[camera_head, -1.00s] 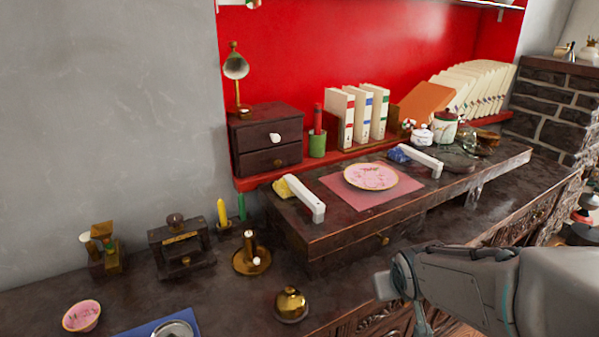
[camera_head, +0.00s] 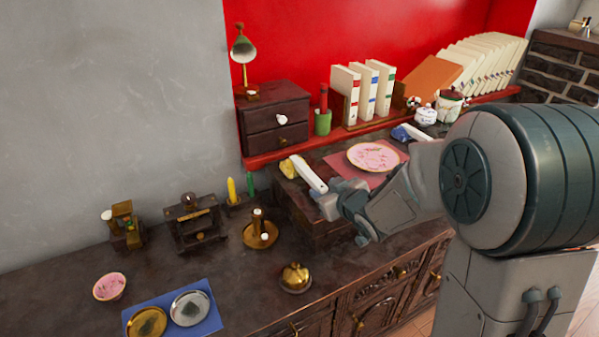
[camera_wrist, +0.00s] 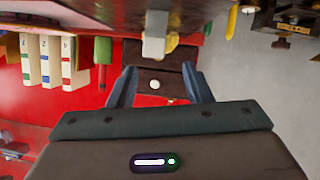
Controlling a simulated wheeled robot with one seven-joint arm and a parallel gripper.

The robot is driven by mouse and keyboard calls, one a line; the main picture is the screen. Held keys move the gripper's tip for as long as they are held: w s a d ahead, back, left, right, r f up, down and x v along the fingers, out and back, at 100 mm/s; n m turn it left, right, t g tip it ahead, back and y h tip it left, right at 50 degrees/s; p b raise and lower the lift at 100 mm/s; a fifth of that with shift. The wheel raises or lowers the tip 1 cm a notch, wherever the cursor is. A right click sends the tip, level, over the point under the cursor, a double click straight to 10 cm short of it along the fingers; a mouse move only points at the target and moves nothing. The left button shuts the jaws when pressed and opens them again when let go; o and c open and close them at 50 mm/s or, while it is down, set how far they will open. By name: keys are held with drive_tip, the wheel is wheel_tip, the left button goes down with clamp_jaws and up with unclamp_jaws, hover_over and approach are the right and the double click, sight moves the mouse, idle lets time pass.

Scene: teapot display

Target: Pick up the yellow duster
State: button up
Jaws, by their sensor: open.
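The yellow duster has a yellow head (camera_head: 288,168) and a white handle (camera_head: 310,176). It lies at the left end of the raised dark wooden stand (camera_head: 320,230), its handle pointing toward my side. My gripper (camera_head: 330,204) is at the near end of the handle, partly hidden by my arm; I cannot tell whether they touch. In the wrist view, which is upside down, my open gripper (camera_wrist: 160,84) has nothing between its fingers. The white handle end (camera_wrist: 154,46) and some yellow head (camera_wrist: 172,42) show ahead of the fingers.
A pink plate (camera_head: 373,156) on a pink mat (camera_head: 340,163) and a blue duster (camera_head: 401,132) lie to the right on the stand. A small drawer chest (camera_head: 273,133) and books (camera_head: 362,92) stand behind. A brass candle holder (camera_head: 261,235) and brass bell (camera_head: 295,279) stand lower left.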

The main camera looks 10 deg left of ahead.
sight(314, 183)
drive_tip(key=x, duration=0.3)
drive_tip(key=shift+w+a+f, duration=0.1)
drive_tip(key=shift+w, duration=0.1)
drive_tip(key=shift+d+x, duration=0.15)
drive_tip(key=shift+x, duration=1.15)
drive_tip(key=shift+d+x, duration=0.15)
drive_tip(key=shift+x, duration=1.1)
drive_tip(key=shift+w+f, duration=0.1)
drive_tip(key=shift+f, duration=0.1)
clamp_jaws()
